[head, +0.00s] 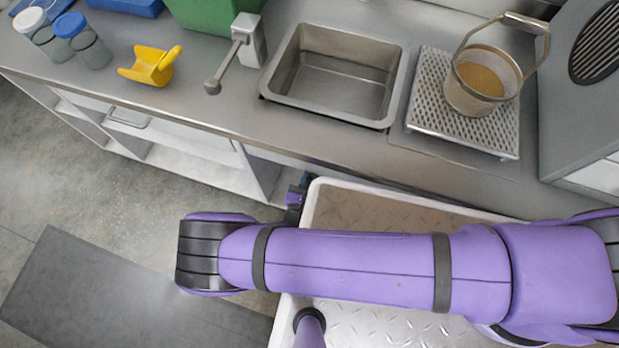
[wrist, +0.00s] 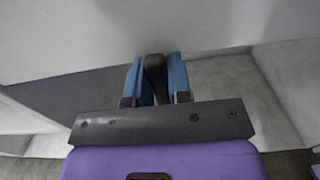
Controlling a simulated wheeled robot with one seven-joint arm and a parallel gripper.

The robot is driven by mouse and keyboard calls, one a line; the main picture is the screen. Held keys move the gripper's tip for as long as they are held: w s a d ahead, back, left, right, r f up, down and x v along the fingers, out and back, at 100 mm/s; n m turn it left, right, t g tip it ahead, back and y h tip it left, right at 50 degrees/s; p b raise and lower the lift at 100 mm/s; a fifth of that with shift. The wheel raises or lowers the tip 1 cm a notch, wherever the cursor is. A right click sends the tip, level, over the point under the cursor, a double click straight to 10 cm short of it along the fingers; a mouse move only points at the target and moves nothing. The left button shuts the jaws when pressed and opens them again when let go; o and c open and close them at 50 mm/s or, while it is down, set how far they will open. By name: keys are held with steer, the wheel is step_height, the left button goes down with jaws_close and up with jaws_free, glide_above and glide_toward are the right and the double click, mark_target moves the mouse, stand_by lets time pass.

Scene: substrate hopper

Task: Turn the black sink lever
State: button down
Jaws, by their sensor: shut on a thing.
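The black sink lever (wrist: 155,74) shows in the wrist view as a dark, rounded handle against a pale grey surface. The blue fingers of my gripper (wrist: 156,68) stand on both sides of it and are shut on it. How far the lever is turned is not clear. In the head view the lever is hidden; only a small purple and dark part of my wrist shows below the counter's front edge. The steel sink (head: 392,107) is set in the counter, with a grey tap (head: 236,52) at its left.
A perforated tray (head: 427,108) holding a handled pot (head: 467,98) stands right of the sink. A yellow scoop (head: 151,66) and lidded jars (head: 88,48) are on the left of the counter (head: 205,112). A grey machine (head: 577,115) stands at the far right. Open shelves lie below the counter.

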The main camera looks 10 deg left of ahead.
steer(key=shift+f, duration=0.1)
steer(key=c, duration=1)
jaws_free()
steer(key=shift+c, duration=0.2)
steer(key=shift+s, duration=0.15)
